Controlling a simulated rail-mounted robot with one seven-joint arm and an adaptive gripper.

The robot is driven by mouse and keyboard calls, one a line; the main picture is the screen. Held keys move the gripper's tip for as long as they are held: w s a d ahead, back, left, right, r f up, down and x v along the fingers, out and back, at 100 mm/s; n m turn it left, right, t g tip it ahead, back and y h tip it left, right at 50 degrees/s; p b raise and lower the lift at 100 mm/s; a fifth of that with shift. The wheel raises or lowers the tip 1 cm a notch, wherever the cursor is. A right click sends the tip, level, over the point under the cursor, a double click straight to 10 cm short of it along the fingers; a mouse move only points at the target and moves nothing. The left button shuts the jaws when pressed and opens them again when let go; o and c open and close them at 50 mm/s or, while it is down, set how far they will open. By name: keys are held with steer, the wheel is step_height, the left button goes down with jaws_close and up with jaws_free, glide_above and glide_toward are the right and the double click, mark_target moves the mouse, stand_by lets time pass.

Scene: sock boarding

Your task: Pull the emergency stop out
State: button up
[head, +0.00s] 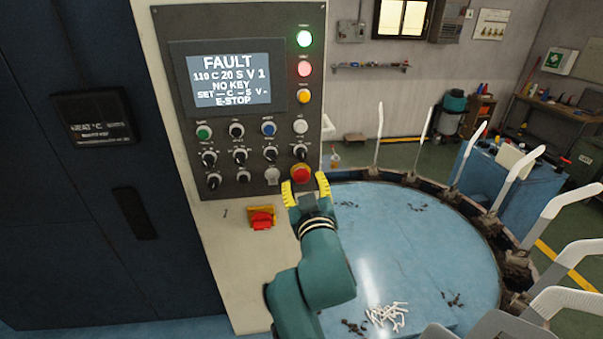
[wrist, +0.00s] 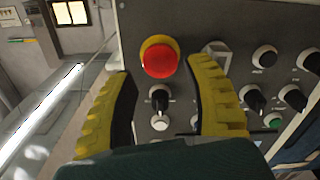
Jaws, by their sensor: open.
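The emergency stop is a red mushroom button (head: 301,173) on a yellow collar at the lower right of the dark control panel (head: 250,120). In the wrist view the red button (wrist: 160,58) shows at upper middle, in front of and between my two yellow fingers. My gripper (head: 306,188) is open and empty, just below and in front of the button in the head view. The fingertips seem apart from the button; the exact gap cannot be told. The panel's screen (head: 228,80) reads FAULT, NO KEY and E-STOP.
Several knobs and push buttons sit close to the left of the emergency stop, with a grey key-like switch (head: 272,176) beside it. A red and yellow rotary switch (head: 261,218) is below the panel. A round blue table (head: 400,240) with upright white sock boards (head: 513,180) stands to the right.

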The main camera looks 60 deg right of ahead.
mark_target(302, 177)
steer(key=x, duration=0.3)
steer(key=shift+w+d, duration=0.2)
steer(key=shift+d, duration=0.05)
